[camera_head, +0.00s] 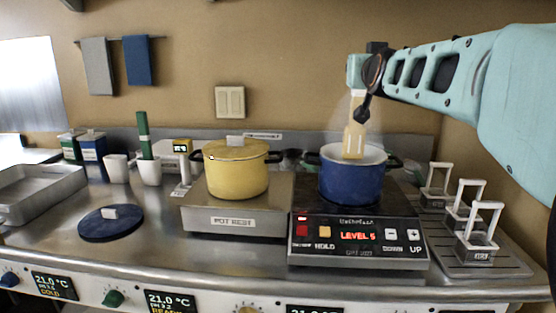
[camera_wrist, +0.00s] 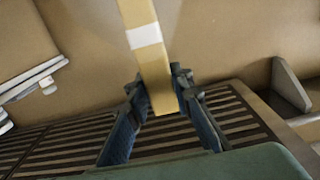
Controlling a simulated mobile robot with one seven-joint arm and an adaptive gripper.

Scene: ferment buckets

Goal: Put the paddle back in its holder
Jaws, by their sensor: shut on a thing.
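The paddle (camera_head: 354,140) is a tan flat bar with a white band. It hangs roughly upright over the blue pot (camera_head: 350,185), its lower end at or just inside the rim; I cannot tell whether it touches the pot. My gripper (camera_wrist: 160,88) is shut on the paddle, which shows between the two fingers in the wrist view (camera_wrist: 153,70). In the head view my arm reaches in from the right and partly hides the grip. At the left, one white cup (camera_head: 149,174) holds a green upright piece and another white cup (camera_head: 117,169) looks empty. I cannot tell which is the paddle's holder.
The blue pot stands on a burner (camera_head: 358,240) reading LEVEL 5. A lidded yellow pot (camera_head: 237,178) stands on the pot rest (camera_head: 233,222) between it and the cups. A blue lid (camera_head: 110,225) lies front left. Handled weights (camera_head: 476,246) stand on the right.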

